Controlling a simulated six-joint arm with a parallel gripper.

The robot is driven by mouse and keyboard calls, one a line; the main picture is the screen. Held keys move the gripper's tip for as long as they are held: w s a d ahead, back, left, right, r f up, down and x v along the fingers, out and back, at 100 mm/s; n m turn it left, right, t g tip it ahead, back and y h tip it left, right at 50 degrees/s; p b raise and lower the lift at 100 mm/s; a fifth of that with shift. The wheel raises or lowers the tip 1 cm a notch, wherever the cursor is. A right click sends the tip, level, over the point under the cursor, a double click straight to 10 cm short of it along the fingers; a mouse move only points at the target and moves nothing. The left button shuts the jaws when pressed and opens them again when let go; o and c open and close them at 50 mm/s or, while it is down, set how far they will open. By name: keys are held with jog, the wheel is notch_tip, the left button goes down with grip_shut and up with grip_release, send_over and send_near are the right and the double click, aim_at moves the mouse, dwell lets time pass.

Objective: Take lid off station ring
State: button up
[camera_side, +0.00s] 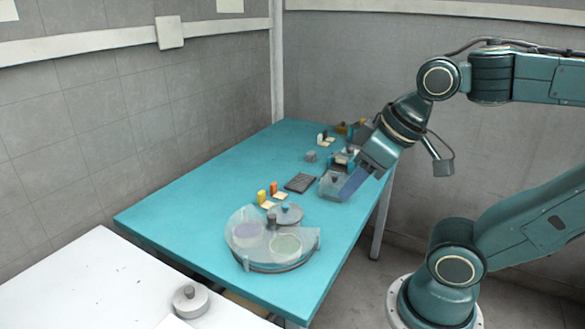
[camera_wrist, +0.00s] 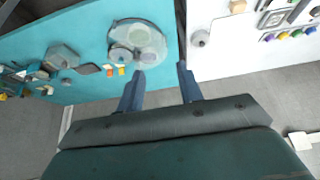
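The round station (camera_side: 268,262) stands on the teal table near its front edge, with a clear cover over pale discs. A grey round lid with a dark knob (camera_side: 289,215) sits at its back right edge; I cannot tell whether it rests on a ring. In the wrist view the station (camera_wrist: 150,48) is ahead of my fingers, with the grey lid (camera_wrist: 121,55) at its lower left. My gripper (camera_wrist: 160,70) is open and empty. In the side view my gripper (camera_side: 352,184) is above the table, to the right of and behind the station, apart from the lid.
A second grey knobbed disc (camera_side: 190,301) lies on the white table (camera_side: 75,285). Orange and yellow pieces (camera_side: 267,194), a dark flat block (camera_side: 300,182) and a clear box (camera_side: 333,186) stand behind the station. The teal table's left side (camera_side: 190,205) is clear.

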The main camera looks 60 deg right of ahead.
jog(key=shift+o, duration=0.2)
jog(key=shift+o, duration=0.9)
jog(key=shift+w, duration=0.1)
